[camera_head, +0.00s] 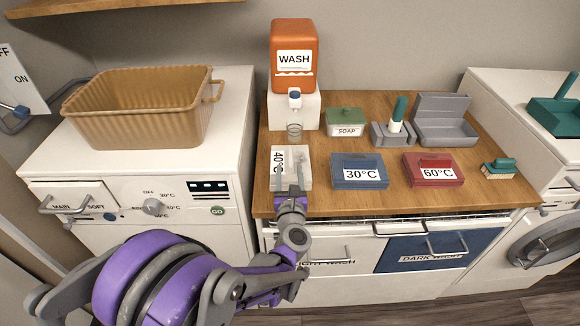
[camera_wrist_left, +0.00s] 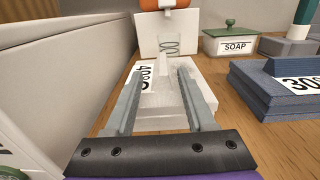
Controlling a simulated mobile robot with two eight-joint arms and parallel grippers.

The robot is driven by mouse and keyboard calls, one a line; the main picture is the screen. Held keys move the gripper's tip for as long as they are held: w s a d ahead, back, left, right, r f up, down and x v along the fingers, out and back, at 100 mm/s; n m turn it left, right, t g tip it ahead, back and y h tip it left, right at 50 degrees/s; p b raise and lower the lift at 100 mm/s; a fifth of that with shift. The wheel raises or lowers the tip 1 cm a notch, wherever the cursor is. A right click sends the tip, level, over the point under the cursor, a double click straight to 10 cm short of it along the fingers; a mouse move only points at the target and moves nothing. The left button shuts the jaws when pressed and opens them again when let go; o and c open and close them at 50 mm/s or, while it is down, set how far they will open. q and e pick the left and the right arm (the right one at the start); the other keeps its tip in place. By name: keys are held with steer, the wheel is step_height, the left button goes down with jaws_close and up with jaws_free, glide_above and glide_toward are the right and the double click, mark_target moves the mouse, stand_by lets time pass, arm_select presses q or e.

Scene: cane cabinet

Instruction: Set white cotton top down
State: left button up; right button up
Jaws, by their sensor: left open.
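The white item with the 40°C label (camera_head: 278,181), which I take to be the white cotton top, lies flat on the wooden counter, left of the blue 30°C item. It also shows in the left wrist view (camera_wrist_left: 174,103). My left gripper (camera_head: 287,160) is open over it. In the left wrist view its two fingers (camera_wrist_left: 160,75) reach forward over the white item, apart from each other, with a pale raised part between them. I cannot tell whether the fingers touch it. My right gripper is not in view.
The blue 30°C item (camera_head: 359,172) and red 60°C item (camera_head: 433,170) lie to the right. Behind stand an orange WASH dispenser (camera_head: 294,45) and green-lidded SOAP box (camera_head: 345,122). A washer with a tan basket (camera_head: 140,110) stands left. Bare counter (camera_head: 400,203) runs along the front.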

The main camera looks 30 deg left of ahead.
mark_target(290, 160)
arm_select(q)
steer(key=x, duration=0.4)
steer(key=shift+w+f, duration=0.15)
steer(key=shift+w, duration=0.3)
steer(key=shift+s, duration=0.1)
jaws_close()
